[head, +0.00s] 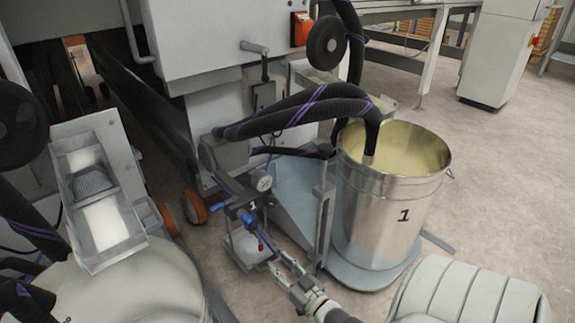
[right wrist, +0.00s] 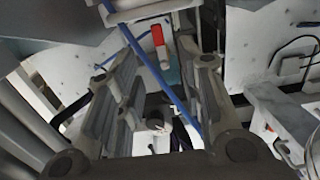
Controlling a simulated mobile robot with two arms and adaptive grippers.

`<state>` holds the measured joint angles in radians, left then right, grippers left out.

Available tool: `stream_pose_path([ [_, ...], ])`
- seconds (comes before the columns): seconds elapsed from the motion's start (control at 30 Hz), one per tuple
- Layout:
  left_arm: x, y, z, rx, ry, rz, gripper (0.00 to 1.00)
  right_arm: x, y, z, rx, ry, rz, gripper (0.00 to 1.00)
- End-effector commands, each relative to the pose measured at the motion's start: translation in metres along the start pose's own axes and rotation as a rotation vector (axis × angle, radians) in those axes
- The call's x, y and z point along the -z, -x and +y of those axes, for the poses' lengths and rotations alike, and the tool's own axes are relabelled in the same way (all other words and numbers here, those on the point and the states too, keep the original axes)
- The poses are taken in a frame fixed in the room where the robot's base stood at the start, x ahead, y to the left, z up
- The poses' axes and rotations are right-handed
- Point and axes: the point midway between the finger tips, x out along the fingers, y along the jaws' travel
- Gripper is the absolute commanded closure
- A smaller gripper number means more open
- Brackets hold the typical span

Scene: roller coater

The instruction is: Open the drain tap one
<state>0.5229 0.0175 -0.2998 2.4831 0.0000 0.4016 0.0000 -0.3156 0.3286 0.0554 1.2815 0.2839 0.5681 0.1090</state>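A small tap with a red handle (head: 261,246) hangs below blue fittings beside the label "1", left of the metal bucket. In the right wrist view the red handle (right wrist: 157,34) is seen between and beyond the fingers. My right gripper (head: 282,262) is close to the tap, just below and right of it in the head view. Its fingers (right wrist: 156,50) are apart, with nothing visibly held between them. Whether a finger touches the handle cannot be told. My left gripper is not in view.
A metal bucket (head: 390,206) marked "1" stands on a grey platform (head: 365,277), with a thick black hose (head: 300,108) running into it. A thin blue hose (right wrist: 160,75) crosses the wrist view. Floor is clear at right.

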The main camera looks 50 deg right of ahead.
Motion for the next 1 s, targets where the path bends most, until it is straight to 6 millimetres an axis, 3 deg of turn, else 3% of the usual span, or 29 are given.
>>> stream_pose_path([
  [0.1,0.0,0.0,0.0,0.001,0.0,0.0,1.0,0.0,0.017,0.0,0.0,0.0,0.0,0.65],
  [0.3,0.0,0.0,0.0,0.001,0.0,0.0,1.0,0.0,0.03,0.0,0.001,0.0,0.001,0.65],
  [1.0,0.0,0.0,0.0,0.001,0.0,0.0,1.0,0.0,0.031,0.0,0.001,0.0,0.001,0.65],
])
